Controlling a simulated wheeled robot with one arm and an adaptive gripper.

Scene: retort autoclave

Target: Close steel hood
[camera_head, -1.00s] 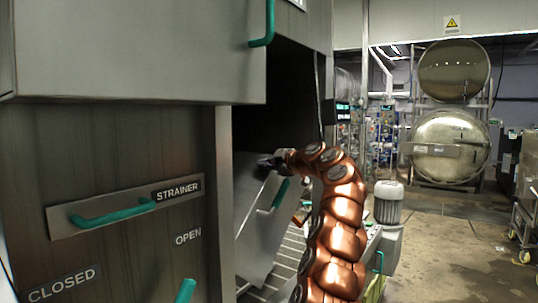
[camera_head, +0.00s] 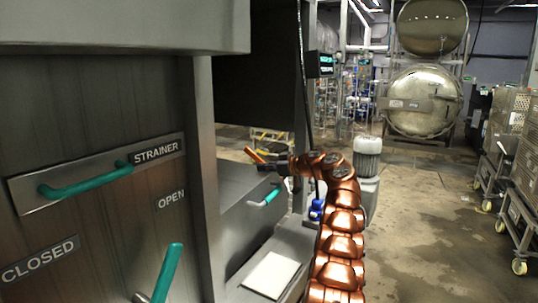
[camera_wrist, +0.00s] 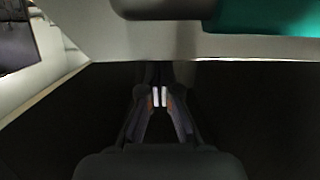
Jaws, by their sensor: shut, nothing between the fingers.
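A grey steel panel (camera_head: 235,188) with a teal handle (camera_head: 265,197) sits low in the machine opening and looks nearly flat; I take it for the steel hood. My gripper (camera_head: 265,166) is shut and empty, just above and behind that handle. Whether it touches the panel cannot be told. In the wrist view my fingertips (camera_wrist: 160,97) are together against a dark background. A pale steel surface (camera_wrist: 130,40) and a teal handle (camera_wrist: 265,17) cross the top of that view.
The strainer cabinet (camera_head: 90,180) stands close on the left, with a teal handle (camera_head: 85,180) and a teal lever (camera_head: 167,272) sticking out. A grey motor (camera_head: 366,165) stands right of my arm. Wheeled racks (camera_head: 510,170) line the far right. Floor between is free.

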